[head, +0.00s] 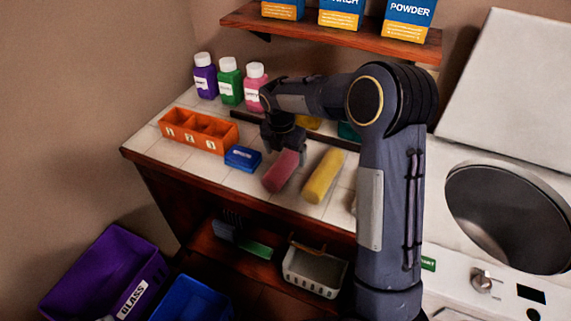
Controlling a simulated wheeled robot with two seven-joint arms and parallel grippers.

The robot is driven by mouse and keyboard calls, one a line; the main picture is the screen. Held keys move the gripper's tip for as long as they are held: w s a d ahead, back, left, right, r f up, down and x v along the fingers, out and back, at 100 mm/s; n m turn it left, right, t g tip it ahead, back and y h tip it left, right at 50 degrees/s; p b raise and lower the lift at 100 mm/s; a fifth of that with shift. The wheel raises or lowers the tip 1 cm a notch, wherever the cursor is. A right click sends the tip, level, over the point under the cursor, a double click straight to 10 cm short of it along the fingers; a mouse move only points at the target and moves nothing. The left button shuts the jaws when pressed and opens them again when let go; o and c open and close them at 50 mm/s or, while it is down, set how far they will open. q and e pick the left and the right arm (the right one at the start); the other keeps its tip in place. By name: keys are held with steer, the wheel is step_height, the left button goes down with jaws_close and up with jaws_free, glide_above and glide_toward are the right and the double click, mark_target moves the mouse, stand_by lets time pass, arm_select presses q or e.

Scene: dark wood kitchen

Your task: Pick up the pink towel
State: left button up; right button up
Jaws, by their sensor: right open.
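The pink towel (281,172) looks like a rolled, dusky pink bundle. It lies on the white tiled counter (181,144), towards its front edge, between a small blue box and a yellow roll. My right gripper (287,152) is at the far end of the towel, pointing down, with its fingers open. The gripper and wrist cover part of the towel's far end. I cannot tell whether the fingers touch it. My left gripper is not in the picture.
A yellow roll (323,176) lies close to the right of the towel. A blue box (242,158) and an orange divided tray (198,130) sit to the left. Bottles (229,81) stand behind. A wooden shelf (330,33) hangs above. A washing machine (507,217) stands at right.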

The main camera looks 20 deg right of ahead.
mark_target(285, 159)
step_height(285, 159, down, 5)
steer(key=shift+w+d+r+p, duration=0.1)
steer(key=shift+d+p, duration=0.05)
steer(key=shift+p, duration=0.25)
steer(key=c, duration=1.2)
